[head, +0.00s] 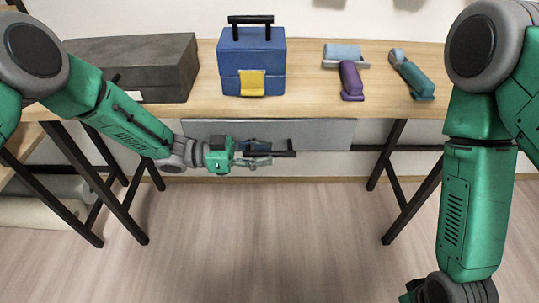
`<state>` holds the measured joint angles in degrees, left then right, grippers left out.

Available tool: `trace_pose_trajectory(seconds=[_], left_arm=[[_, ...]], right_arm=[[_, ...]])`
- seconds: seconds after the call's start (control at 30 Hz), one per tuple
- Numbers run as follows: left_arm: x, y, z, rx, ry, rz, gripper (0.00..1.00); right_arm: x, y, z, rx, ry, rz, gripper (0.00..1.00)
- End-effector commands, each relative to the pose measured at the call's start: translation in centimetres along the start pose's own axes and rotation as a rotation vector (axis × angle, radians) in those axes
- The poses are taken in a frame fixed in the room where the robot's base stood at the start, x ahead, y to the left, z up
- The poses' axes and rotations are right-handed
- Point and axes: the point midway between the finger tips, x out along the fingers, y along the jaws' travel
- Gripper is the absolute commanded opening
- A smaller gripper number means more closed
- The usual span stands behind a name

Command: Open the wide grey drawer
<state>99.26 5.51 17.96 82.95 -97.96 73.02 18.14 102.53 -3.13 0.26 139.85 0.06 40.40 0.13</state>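The wide grey drawer (312,133) hangs under the wooden tabletop in the head view. Its front looks flush under the table edge, with no visible gap. A black bar handle (286,154) stands out in front of it, low on the right of my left gripper. My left gripper (268,154) points right, its two fingers apart, one above and one below the handle's left part. I cannot tell whether they touch the handle. My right arm hangs down at the right, and its gripper (408,298) is mostly cut off by the bottom edge.
Black trestle legs (388,155) flank the drawer. The floor in front is clear.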

Motion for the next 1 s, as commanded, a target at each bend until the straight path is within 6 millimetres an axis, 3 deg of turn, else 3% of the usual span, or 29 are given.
trace_pose_trajectory(seconds=[0.13,0.43,0.47,0.5,0.53,0.83,1.0], left_arm=[[1.1,0.0,0.1,-0.001,-0.001,0.001,0.22],[1.3,0.0,0.0,-0.001,-0.001,0.000,0.22],[1.3,0.0,0.0,-0.001,-0.001,0.000,0.15],[1.3,0.0,0.0,-0.001,-0.001,0.000,0.01],[1.3,0.0,0.0,-0.001,-0.001,0.000,0.00],[1.2,0.4,0.0,-0.001,-0.002,0.000,0.00],[1.3,2.3,-0.2,-0.006,-0.002,0.002,0.00]], right_arm=[[0.2,0.0,0.0,0.000,0.000,0.000,0.40],[0.2,0.0,0.0,0.000,0.000,0.000,0.40],[0.2,0.0,0.0,0.000,0.000,0.000,0.40],[0.2,0.0,0.0,0.000,0.000,0.000,0.40],[0.2,0.0,0.0,0.000,0.000,0.000,0.40],[-0.1,0.0,0.0,0.000,0.000,0.000,0.40],[-1.3,0.0,-0.1,0.000,0.000,0.000,0.40]])
